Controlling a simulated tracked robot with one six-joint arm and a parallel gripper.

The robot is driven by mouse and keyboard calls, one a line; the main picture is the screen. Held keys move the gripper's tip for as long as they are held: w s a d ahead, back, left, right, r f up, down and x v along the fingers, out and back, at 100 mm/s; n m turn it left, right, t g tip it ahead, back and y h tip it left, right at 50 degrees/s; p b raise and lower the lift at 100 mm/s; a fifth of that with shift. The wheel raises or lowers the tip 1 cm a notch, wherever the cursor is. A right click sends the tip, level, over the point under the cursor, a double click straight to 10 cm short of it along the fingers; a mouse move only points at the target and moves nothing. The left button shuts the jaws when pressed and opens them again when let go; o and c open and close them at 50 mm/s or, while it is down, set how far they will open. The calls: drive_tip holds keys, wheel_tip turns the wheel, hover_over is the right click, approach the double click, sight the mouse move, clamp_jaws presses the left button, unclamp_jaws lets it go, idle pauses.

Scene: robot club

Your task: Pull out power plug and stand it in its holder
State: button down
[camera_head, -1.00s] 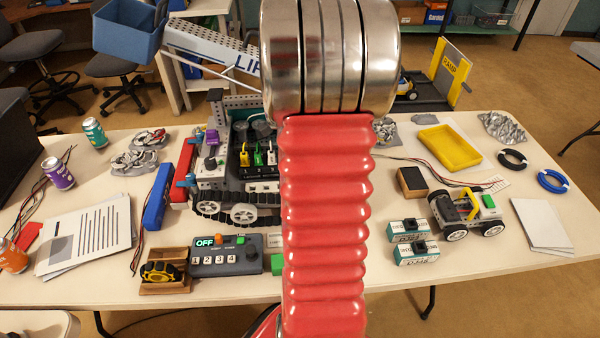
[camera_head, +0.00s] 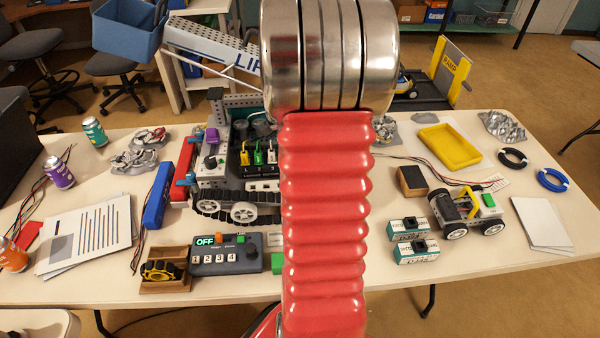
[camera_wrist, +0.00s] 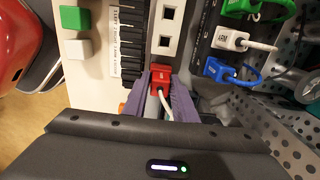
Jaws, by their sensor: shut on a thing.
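In the wrist view a red plug (camera_wrist: 160,73) with a pale cable sits between the purple fingers of my gripper (camera_wrist: 161,82). The gripper is shut on it. The plug is at the end of a white strip with square openings (camera_wrist: 165,28); I cannot tell whether it is seated or free. Which part is its holder is unclear. In the head view my arm hides the gripper and the red plug.
Green (camera_wrist: 244,7), white (camera_wrist: 232,40) and blue (camera_wrist: 222,70) plugs stand in a dark strip to the right. A perforated metal plate (camera_wrist: 262,125) lies at right. A control box (camera_head: 228,255) stands before the tracked machine.

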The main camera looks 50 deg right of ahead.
drive_tip(key=shift+f, duration=0.25)
drive_tip(key=c, duration=1.4)
unclamp_jaws()
drive_tip(key=shift+o, duration=0.2)
drive_tip(key=shift+r, duration=0.15)
drive_tip(key=shift+r, duration=3.4)
drive_tip(key=shift+n, duration=0.3)
